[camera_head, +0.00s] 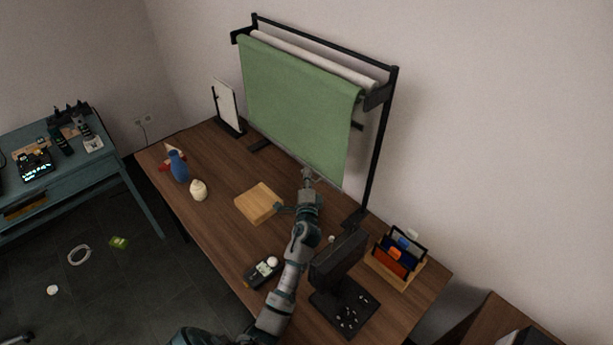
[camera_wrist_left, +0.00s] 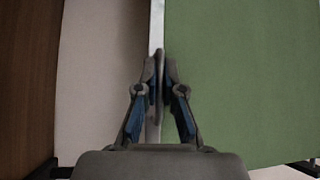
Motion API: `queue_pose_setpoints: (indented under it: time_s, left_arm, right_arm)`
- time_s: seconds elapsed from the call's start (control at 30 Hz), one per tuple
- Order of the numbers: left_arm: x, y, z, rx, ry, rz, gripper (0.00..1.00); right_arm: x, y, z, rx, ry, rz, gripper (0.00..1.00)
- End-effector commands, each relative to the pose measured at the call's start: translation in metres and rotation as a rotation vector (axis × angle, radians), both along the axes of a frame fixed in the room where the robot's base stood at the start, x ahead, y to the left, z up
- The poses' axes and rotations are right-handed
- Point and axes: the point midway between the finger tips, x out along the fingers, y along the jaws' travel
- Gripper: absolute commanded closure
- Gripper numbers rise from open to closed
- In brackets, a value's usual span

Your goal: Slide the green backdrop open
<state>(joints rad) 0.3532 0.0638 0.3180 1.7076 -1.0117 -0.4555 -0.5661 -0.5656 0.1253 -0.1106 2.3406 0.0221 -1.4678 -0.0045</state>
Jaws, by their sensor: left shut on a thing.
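The green backdrop (camera_head: 300,105) hangs from a white roll on a black frame at the back of the wooden table, pulled down close to the tabletop. It also fills the right part of the left wrist view (camera_wrist_left: 240,80). A thin pale bar (camera_wrist_left: 157,25) runs along its lower edge. My left gripper (camera_head: 308,178) is at this lower edge, right of its middle. In the left wrist view its fingers (camera_wrist_left: 161,65) are closed together on the bar; the tips hide the gripped part. My right gripper is in neither view.
On the wooden table (camera_head: 225,165) are a wooden block (camera_head: 258,203), a blue vase (camera_head: 178,165), a cream jar (camera_head: 198,190), a white panel (camera_head: 226,105), a dark handheld device (camera_head: 262,272), a black stand (camera_head: 340,310) and a file holder (camera_head: 396,262). A teal bench (camera_head: 75,185) stands left.

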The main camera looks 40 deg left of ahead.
Motion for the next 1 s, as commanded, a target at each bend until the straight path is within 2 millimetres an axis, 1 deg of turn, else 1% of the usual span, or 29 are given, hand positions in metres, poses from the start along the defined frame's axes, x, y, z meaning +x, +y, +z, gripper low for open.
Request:
queue_pose_setpoints:
  time_s: [0.03, 0.17, 0.2, 0.27, 0.3, 0.6, 0.67, 0.77, 1.0]
  left_arm:
    - [0.003, -0.008, 0.000, -0.002, -0.003, -0.016, 1.00]
    - [0.003, -0.008, 0.000, -0.002, -0.003, -0.016, 1.00]
    - [0.003, -0.008, 0.000, -0.002, -0.003, -0.016, 0.86]
    - [0.003, -0.007, 0.000, -0.001, -0.002, -0.015, 0.71]
    - [0.003, -0.007, -0.001, -0.001, -0.002, -0.015, 0.67]
    - [0.003, 0.001, -0.004, -0.007, -0.001, -0.011, 0.67]
    - [0.001, -0.001, -0.004, -0.007, -0.001, -0.011, 0.67]
    - [-0.008, -0.009, -0.006, -0.007, 0.000, -0.011, 0.67]
    - [-0.040, -0.039, -0.011, -0.006, 0.003, -0.009, 0.67]
  right_arm:
    - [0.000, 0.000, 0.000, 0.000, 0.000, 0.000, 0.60]
    - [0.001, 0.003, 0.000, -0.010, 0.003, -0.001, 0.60]
    - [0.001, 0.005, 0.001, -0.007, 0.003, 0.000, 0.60]
    - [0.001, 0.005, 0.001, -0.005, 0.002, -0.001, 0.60]
    - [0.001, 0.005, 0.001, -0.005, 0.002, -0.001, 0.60]
    - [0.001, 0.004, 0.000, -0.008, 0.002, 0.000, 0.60]
    - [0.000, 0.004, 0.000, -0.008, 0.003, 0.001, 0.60]
    - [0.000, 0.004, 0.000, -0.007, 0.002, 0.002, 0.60]
    - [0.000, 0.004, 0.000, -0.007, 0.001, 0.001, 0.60]
